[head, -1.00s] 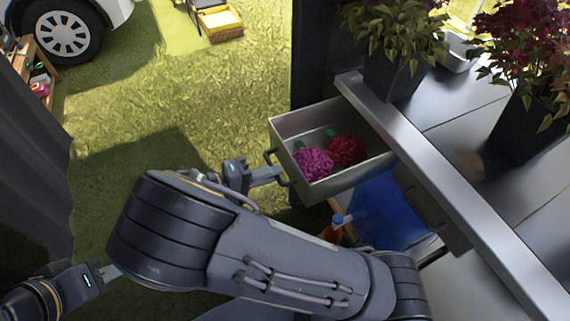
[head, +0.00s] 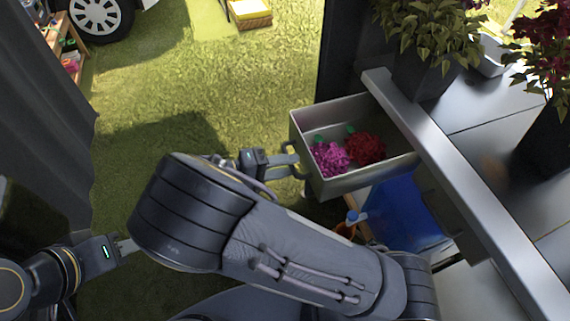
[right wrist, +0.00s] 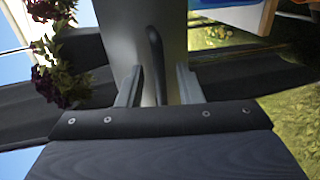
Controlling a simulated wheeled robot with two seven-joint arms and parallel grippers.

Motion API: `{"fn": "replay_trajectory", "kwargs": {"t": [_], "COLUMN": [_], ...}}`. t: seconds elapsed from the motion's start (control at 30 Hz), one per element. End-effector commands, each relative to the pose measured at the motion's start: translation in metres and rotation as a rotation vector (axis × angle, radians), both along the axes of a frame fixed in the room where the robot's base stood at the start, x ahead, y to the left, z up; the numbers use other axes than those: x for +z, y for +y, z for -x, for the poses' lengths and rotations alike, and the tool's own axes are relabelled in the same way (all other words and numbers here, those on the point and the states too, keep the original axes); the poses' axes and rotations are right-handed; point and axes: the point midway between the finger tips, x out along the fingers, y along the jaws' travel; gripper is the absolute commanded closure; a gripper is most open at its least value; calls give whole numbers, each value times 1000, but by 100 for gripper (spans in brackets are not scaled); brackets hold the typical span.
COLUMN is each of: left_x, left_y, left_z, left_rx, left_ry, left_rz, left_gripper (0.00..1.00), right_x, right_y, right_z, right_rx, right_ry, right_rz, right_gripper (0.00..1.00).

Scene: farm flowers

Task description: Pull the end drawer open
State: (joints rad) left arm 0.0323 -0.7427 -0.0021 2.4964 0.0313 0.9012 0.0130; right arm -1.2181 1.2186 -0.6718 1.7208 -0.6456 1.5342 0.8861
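The end drawer (head: 350,184), a grey metal box, stands pulled out from under the bench in the head view. It holds a pink flower cluster and a red one. Its handle (head: 291,160) is on the outer face. My right gripper (head: 293,158) is at this handle. In the right wrist view, the dark handle (right wrist: 156,60) stands between the two fingers (right wrist: 158,85), with gaps showing beside it, so the gripper looks open around it. My left gripper (head: 130,246) is low at the left, away from the drawer; its finger gap is unclear.
A metal bench rail (head: 440,155) runs above the drawer, with potted plants (head: 425,50) on the bench. A blue container (head: 400,210) and an orange-and-blue bottle (head: 348,226) are below. Open grass (head: 230,80) lies left of the drawer. A dark curtain (head: 40,130) hangs at far left.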

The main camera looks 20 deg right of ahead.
Motion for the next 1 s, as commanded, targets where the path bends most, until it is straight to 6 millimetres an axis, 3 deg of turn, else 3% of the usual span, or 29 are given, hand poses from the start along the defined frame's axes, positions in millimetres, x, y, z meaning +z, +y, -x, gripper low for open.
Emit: {"fn": "replay_trajectory", "kwargs": {"t": [0.5,1.0], "left_x": [6,6], "left_y": [0,0], "left_z": [0,0], "left_rx": [0,0], "left_ry": [0,0], "left_rz": [0,0], "left_gripper": [64,64], "right_x": [15,16], "right_y": [70,75], "right_z": [6,7], "right_rx": [1,0], "right_ry": [1,1], "right_rz": [-1,0], "right_gripper": [68,68]}}
